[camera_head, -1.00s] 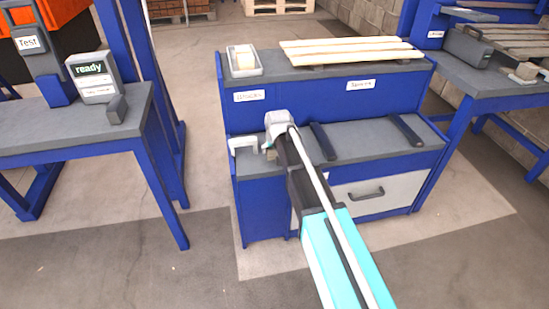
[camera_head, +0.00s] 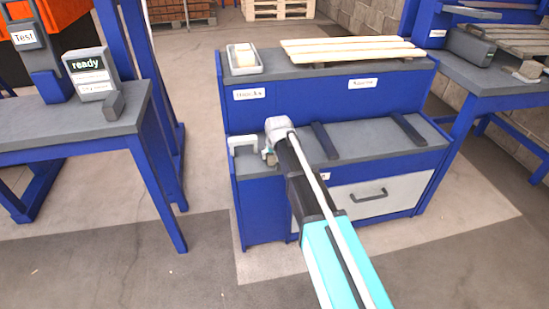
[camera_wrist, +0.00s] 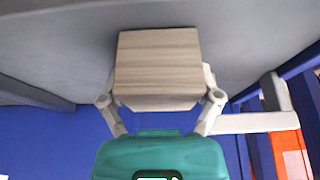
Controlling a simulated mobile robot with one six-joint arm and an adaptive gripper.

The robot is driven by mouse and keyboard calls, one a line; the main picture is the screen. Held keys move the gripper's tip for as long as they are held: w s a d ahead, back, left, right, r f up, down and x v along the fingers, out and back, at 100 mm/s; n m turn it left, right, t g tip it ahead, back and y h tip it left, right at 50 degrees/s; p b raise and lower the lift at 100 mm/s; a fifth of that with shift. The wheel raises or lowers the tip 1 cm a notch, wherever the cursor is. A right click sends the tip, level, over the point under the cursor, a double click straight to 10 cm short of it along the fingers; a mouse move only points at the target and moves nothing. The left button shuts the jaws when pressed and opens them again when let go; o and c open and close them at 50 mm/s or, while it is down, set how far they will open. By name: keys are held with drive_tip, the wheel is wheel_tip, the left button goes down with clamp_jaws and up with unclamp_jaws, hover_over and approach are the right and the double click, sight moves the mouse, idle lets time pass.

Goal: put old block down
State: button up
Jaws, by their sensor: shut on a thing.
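A light wooden block (camera_wrist: 158,65) with straight grain fills the upper middle of the wrist view. My gripper (camera_wrist: 160,100) is shut on it, with a finger at each side. In the head view my gripper (camera_head: 270,156) is at the left part of the blue bench's lower grey top (camera_head: 360,138), and my arm hides most of it and the block. The wrist view shows a grey surface just beyond the block. I cannot tell whether the block touches it.
A white bracket (camera_head: 242,143) stands at the bench's left edge, close to my gripper. Two dark bars (camera_head: 325,140) lie across the lower top. The upper shelf holds a white tray (camera_head: 243,61) with a block and light wooden slats (camera_head: 350,50). A grey drawer (camera_head: 375,193) is below.

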drive_tip(key=shift+f, duration=0.15)
drive_tip(key=o, duration=1)
drive_tip(key=shift+o, duration=0.2)
drive_tip(key=p+v, duration=1.1)
drive_tip(key=v, duration=0.1)
drive_tip(key=shift+s+d, duration=0.1)
idle(0.9)
drive_tip(key=s+d+f+m+g+h, duration=0.1)
drive_tip(key=s+d+m+g, duration=0.2)
drive_tip(key=s+d, duration=1.8)
drive_tip(key=shift+s+d+g, duration=0.25)
drive_tip(key=shift+d+g, duration=0.2)
drive_tip(key=shift+g, duration=0.15)
